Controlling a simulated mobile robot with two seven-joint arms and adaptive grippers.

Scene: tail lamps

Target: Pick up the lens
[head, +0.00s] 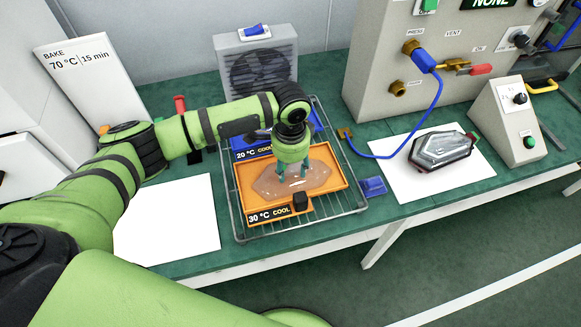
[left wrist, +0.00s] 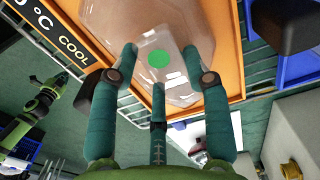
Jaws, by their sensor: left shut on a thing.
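The lens (head: 265,185) is a pinkish, see-through shell lying in an orange tray (head: 341,182) marked 30 °C COOL. My left gripper (head: 291,178) reaches down from above onto the middle of the lens. In the left wrist view the gripper's teal fingers (left wrist: 159,85) stand around a clear tab with a green dot on the lens (left wrist: 112,14), and they are shut on it. The exact finger contact is hard to see. The lens appears to rest in the tray still. My right gripper is not in view.
The orange tray sits on a wire rack (head: 362,208), with a blue tray (head: 262,150) behind it. A fan (head: 256,66) stands at the back. A lamp (head: 442,150) lies on a white sheet at the right, near a blue hose (head: 418,130). A white sheet (head: 165,225) lies left.

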